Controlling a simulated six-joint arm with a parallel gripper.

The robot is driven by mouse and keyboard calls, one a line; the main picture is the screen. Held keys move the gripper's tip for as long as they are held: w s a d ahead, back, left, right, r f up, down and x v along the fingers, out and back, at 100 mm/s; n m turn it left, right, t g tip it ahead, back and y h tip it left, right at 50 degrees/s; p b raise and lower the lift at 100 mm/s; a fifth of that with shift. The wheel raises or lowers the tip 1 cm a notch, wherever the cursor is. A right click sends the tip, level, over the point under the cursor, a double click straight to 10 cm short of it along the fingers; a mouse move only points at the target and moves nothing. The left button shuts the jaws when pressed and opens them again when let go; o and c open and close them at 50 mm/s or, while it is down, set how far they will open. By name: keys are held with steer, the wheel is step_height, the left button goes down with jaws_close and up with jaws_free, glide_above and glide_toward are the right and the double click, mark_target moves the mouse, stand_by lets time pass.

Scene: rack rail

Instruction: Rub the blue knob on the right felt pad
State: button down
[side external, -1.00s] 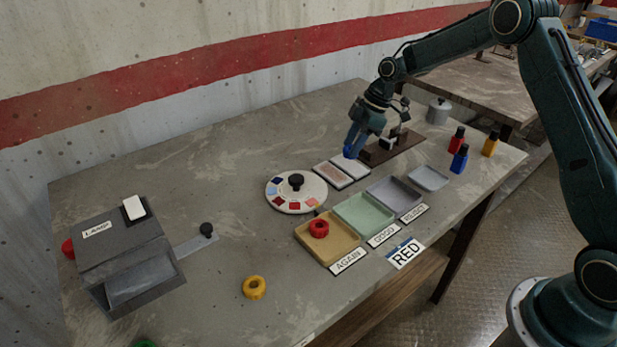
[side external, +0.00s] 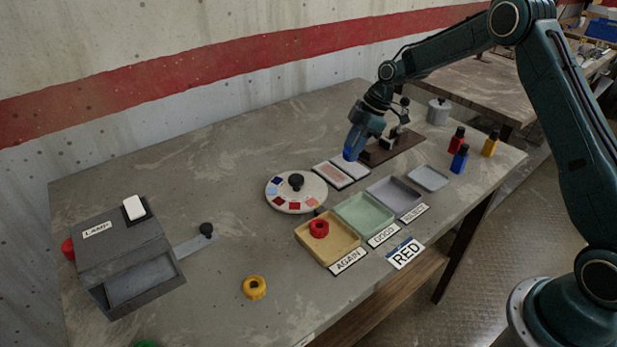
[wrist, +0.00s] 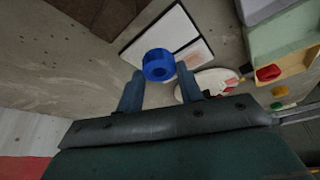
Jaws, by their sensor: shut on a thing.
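My gripper (wrist: 160,76) is shut on the blue knob (wrist: 158,65), a ring-like piece with a dark hole that shows between the fingertips in the wrist view. In the side view the blue knob (side external: 349,155) is at the back end of the right felt pad (side external: 355,170), which is pale. I cannot tell whether knob and pad touch. The pale pad also shows in the wrist view (wrist: 160,36). The left felt pad (side external: 333,174) is pinkish and lies beside it in the same dark frame.
A round palette (side external: 282,201) with a black knob stands left of the pads. Trays in tan (side external: 342,250), green (side external: 363,215) and grey (side external: 395,194) lie in front. A brown stand (side external: 395,147) is close behind the gripper. Bottles (side external: 459,159) stand at right.

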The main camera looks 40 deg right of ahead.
steer(key=shift+f, duration=0.65)
steer(key=shift+f, duration=0.5)
stand_by(1.2)
steer(key=shift+s, duration=0.2)
steer(key=shift+s+f, duration=0.1)
steer(key=shift+s, duration=0.5)
steer(key=shift+s, duration=0.15)
steer(key=shift+s, duration=0.6)
steer(key=shift+w, duration=0.2)
steer(key=shift+w, duration=0.6)
